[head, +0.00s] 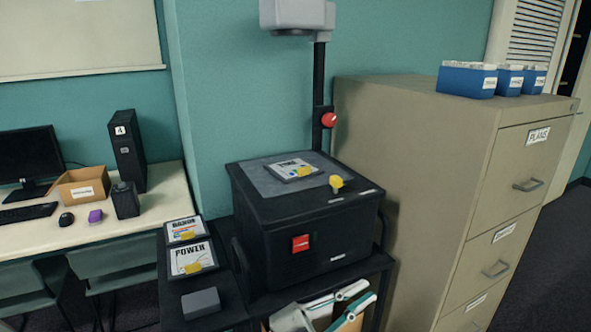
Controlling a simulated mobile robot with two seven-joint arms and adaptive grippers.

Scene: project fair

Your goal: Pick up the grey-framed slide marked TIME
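A slide in a grey frame (293,169) lies flat on the glass of the black overhead projector (308,241); its lettering is too small to read surely. It has a yellow tab on its near edge. Two more slides lie on the dark side shelf: one marked POWER (187,257) and one behind it (184,229) whose title I cannot read surely. My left gripper (367,292) is at the bottom, low in front of the projector and well apart from the slides. Its two fingers are spread, with nothing seen between them. My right gripper is not in view.
The projector's post (319,100) and head (297,15) stand above the glass. A yellow knob (336,183) sits near the slide. A grey block (201,303) lies on the side shelf. A beige filing cabinet (415,175) closes off the right; a desk (150,205) stands left.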

